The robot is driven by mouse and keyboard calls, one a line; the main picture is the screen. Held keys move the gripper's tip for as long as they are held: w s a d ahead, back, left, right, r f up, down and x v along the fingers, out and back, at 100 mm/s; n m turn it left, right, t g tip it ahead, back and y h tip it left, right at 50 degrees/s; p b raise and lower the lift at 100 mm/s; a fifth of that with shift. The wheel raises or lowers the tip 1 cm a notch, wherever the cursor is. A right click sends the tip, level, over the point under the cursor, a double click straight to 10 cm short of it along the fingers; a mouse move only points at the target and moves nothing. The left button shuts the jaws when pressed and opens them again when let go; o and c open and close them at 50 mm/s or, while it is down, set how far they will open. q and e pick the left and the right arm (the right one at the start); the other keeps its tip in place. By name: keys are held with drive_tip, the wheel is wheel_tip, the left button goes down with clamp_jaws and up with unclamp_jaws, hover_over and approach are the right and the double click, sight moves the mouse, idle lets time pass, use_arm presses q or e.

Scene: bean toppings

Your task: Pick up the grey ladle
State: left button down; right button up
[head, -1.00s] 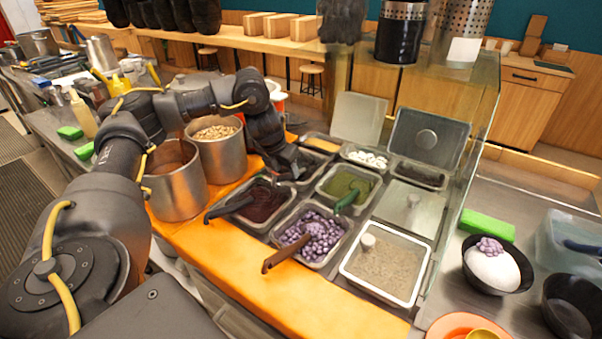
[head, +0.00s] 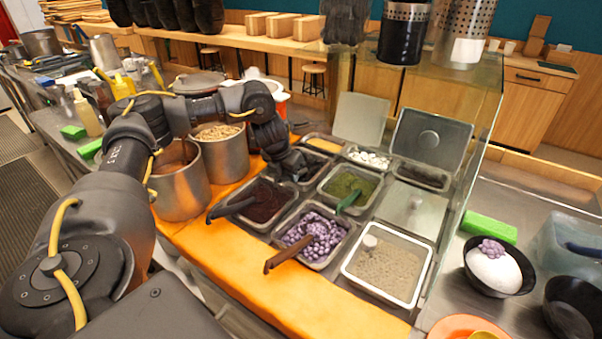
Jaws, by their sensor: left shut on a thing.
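My left gripper (head: 289,170) reaches down at a topping bin behind the dark red bean bin. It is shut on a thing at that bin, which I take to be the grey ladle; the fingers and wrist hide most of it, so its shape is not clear. A ladle with a blackish handle (head: 230,208) rests in the dark red bean bin (head: 262,224), apart from the gripper. A brown ladle (head: 287,254) lies in the purple topping bin, and a green ladle (head: 349,200) in the green topping bin. My right gripper is not in view.
Two steel pots (head: 181,192) stand left of the bins, close under my left arm. An orange board (head: 270,292) runs along the front. A glass guard (head: 470,150) stands on the right. Black bowls (head: 497,268) and a green block (head: 489,227) are beyond it.

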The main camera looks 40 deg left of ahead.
use_arm(q)
drive_tip(key=shift+r, duration=0.1)
